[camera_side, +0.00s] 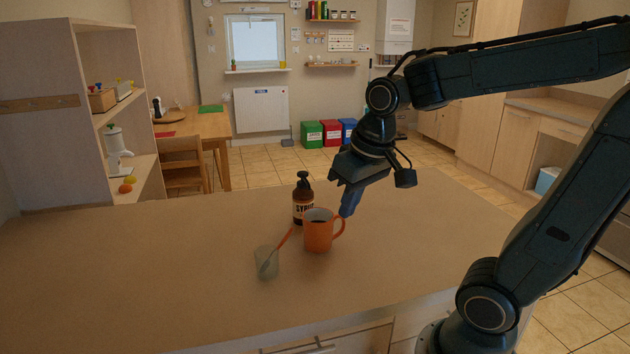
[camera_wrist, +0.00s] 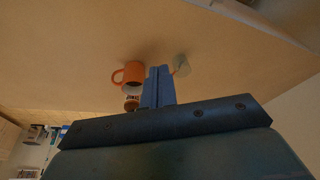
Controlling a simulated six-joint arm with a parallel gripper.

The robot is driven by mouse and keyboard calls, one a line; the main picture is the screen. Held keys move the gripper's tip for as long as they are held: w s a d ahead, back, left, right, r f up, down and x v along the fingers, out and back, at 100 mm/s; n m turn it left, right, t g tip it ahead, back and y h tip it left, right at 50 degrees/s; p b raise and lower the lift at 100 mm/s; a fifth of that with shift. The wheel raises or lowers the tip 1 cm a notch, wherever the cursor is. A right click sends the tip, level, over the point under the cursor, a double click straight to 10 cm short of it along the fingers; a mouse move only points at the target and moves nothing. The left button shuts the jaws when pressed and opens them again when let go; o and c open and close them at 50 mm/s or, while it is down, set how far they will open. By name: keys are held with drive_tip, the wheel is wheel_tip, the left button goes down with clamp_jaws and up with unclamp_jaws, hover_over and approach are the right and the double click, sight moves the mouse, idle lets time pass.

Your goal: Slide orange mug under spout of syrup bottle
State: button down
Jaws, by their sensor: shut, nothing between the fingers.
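An orange mug (camera_side: 318,236) stands upright on the counter, its handle pointing right in the side view. The syrup bottle (camera_side: 302,207), brown with a black pump top and a pale label, stands just behind it and to the left, partly hidden by the mug. My gripper (camera_side: 349,204) is shut and empty, its blue fingers pointing down beside the mug's handle; I cannot tell whether they touch it. In the wrist view the mug (camera_wrist: 133,74) is left of the blue fingers (camera_wrist: 159,72), and part of the bottle (camera_wrist: 132,104) shows below the mug.
A clear cup (camera_side: 266,263) holding an orange-handled utensil (camera_side: 284,238) stands close in front and left of the mug; the cup also shows in the wrist view (camera_wrist: 182,65). The counter (camera_side: 150,260) is bare to the left and at the front.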

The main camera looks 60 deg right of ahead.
sight(318, 228)
drive_tip(key=w+d+f+m+g, duration=0.3)
drive_tip(key=w+d+f+m, duration=0.1)
drive_tip(key=w+d+f, duration=0.3)
drive_tip(key=d+f, duration=0.2)
drive_tip(key=d, duration=0.1)
drive_tip(key=shift+w+f+m+y, duration=0.15)
drive_tip(key=shift+w+m+y, duration=0.15)
drive_tip(key=shift+m, duration=0.1)
wheel_tip(318, 228, down, 10)
drive_tip(key=shift+r, duration=0.2)
drive_tip(key=shift+w+d+f, duration=0.15)
drive_tip(key=shift+f, duration=0.15)
drive_tip(key=shift+w+d+r, duration=0.1)
drive_tip(key=shift+w+d, duration=1.05)
drive_tip(key=shift+w, duration=0.25)
drive_tip(key=shift+w+d, duration=0.95)
drive_tip(key=shift+w, duration=0.2)
drive_tip(key=shift+w+d, duration=0.95)
drive_tip(key=shift+w, duration=0.15)
